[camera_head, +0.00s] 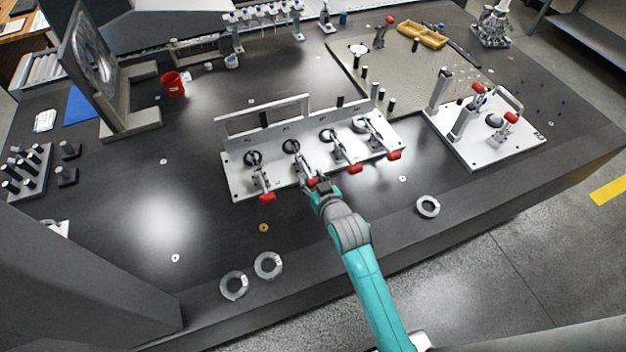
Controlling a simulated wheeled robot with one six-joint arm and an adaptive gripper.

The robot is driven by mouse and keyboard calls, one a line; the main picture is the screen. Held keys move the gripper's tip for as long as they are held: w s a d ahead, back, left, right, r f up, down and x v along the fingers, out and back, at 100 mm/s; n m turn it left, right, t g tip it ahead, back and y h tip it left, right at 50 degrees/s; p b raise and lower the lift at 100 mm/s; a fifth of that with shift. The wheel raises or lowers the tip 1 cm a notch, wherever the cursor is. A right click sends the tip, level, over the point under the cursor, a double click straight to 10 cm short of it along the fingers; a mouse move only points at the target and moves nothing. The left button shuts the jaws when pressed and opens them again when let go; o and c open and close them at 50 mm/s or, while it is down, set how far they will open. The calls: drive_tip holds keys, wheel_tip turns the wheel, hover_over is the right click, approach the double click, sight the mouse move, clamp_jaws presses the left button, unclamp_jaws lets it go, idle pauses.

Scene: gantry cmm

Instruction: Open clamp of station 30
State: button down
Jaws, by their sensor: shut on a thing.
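A white fixture plate (232,181) on the dark table carries a row of several toggle clamps with red handles. The leftmost clamp's red handle (267,198) points towards the front. My gripper (314,186) is at the second clamp from the left (301,165), shut on its red handle (312,182), which is mostly covered by the fingers. The third clamp's red handle (355,169) and the rightmost clamp's red handle (394,155) stand free. The station labels are too small to read, so I cannot tell which is station 30.
A second white fixture (520,142) with red-handled clamps stands to the right. Metal rings (268,265) lie near the front edge, with another ring (428,206) right of my arm. A framed upright panel (90,60) and a red cup (174,84) are at the left.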

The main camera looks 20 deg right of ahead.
sight(307, 171)
drive_tip(key=shift+r, duration=0.1)
drive_tip(key=shift+w+r+g, duration=0.3)
drive_tip(key=shift+r+g, duration=0.3)
drive_tip(key=shift+g, duration=0.2)
drive_tip(key=shift+w+r+g, duration=0.3)
drive_tip(key=shift+r+g, duration=0.3)
drive_tip(key=shift+g, duration=0.2)
drive_tip(key=w+r+g, duration=0.1)
drive_tip(key=r+g, duration=0.1)
drive_tip(key=g, duration=0.1)
drive_tip(key=shift+w, duration=0.4)
drive_tip(key=shift+w+r, duration=0.55)
drive_tip(key=shift+w, duration=0.25)
drive_tip(key=shift+w+r, duration=0.25)
drive_tip(key=shift+w, duration=0.4)
drive_tip(key=shift+w+r, duration=0.2)
drive_tip(key=shift+w, duration=0.5)
drive_tip(key=c, duration=0.6)
unclamp_jaws()
